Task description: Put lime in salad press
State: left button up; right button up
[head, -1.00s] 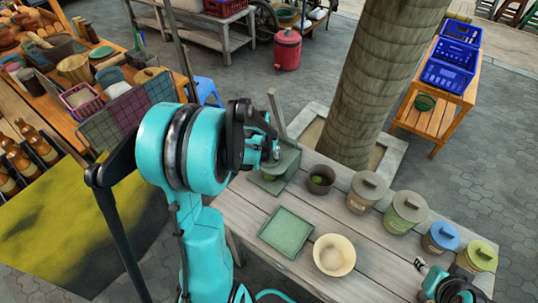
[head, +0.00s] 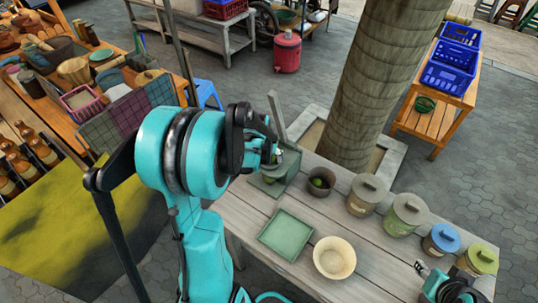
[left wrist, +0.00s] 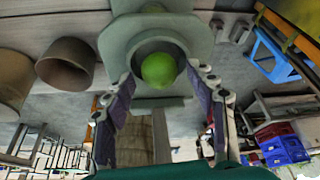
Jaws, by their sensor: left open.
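The lime (left wrist: 158,70) is a round green fruit at the round cup of the grey-green salad press (left wrist: 190,40) in the left wrist view. My left gripper (left wrist: 160,76) is open, with its fingertips on either side of the lime and apart from it. In the head view the press (head: 266,187) stands at the table's far left end with its handle (head: 277,115) raised. My left gripper (head: 272,158) is over it there, and my wrist hides part of the cup. My right gripper (head: 450,290) is at the lower right edge, its fingers unclear.
A dark pot (head: 314,190) with something green inside stands right of the press. A green square tray (head: 287,235) and a cream bowl (head: 334,258) lie nearer. Several lidded jars (head: 404,215) line the right side. A tree trunk (head: 375,90) rises behind the table.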

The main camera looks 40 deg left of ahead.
pick_arm(q)
jog(key=p+v, duration=0.3)
jog(key=v, duration=0.8)
jog(key=s+d+r+m+t, duration=0.1)
jog(key=s+d+r, duration=0.1)
jog(key=s+d, duration=0.3)
jog(key=s+d+r+m+t+h, duration=0.1)
jog(key=s+d, duration=0.5)
jog(key=d, duration=0.8)
notch_tip(320, 180, up, 3)
jog(key=shift+s+f+m+t, duration=0.15)
jog(key=shift+s+m+t, duration=0.1)
jog(key=shift+m+t, duration=0.2)
jog(key=shift+d, duration=0.1)
